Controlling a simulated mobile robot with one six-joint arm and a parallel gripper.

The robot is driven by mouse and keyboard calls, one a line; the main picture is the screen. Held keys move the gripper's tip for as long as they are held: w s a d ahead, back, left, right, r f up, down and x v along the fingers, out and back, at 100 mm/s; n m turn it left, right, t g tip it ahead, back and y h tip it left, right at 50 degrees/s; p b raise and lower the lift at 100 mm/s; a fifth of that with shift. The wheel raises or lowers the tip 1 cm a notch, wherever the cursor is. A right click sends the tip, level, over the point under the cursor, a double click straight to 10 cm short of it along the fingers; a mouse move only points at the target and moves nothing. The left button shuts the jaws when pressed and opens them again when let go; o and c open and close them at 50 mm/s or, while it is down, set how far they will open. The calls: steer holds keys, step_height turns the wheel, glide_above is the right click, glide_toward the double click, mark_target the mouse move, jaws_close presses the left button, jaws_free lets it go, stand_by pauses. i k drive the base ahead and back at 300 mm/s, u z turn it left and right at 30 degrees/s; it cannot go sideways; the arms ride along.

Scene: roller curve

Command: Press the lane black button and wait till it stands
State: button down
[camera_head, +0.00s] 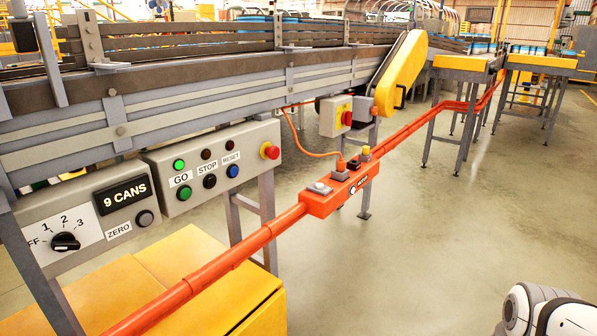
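The black button (210,181) sits under the STOP label on the grey control box (166,208) below the conveyor lane (200,105). A green button (184,193) is to its left and a blue button (233,171) to its right. Above them, the green lamp (179,164) looks lit; the two lamps beside it are dark. A white part of my arm shows at the lower right, well apart from the box. My gripper fingers are not visible.
An orange rail (215,266) runs across in front of the panels, carrying a small orange box (340,190). A yellow platform (128,285) is below the panels. A red mushroom button (270,151) is on the box's right end. The floor (440,245) at right is open.

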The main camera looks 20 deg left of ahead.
mark_target(211, 182)
steer(key=u, duration=0.6)
steer(key=i, duration=0.95)
steer(key=u, duration=0.65)
steer(key=k, duration=0.9)
steer(key=u, duration=0.15)
steer(key=i, duration=0.9)
steer(key=z, duration=0.05)
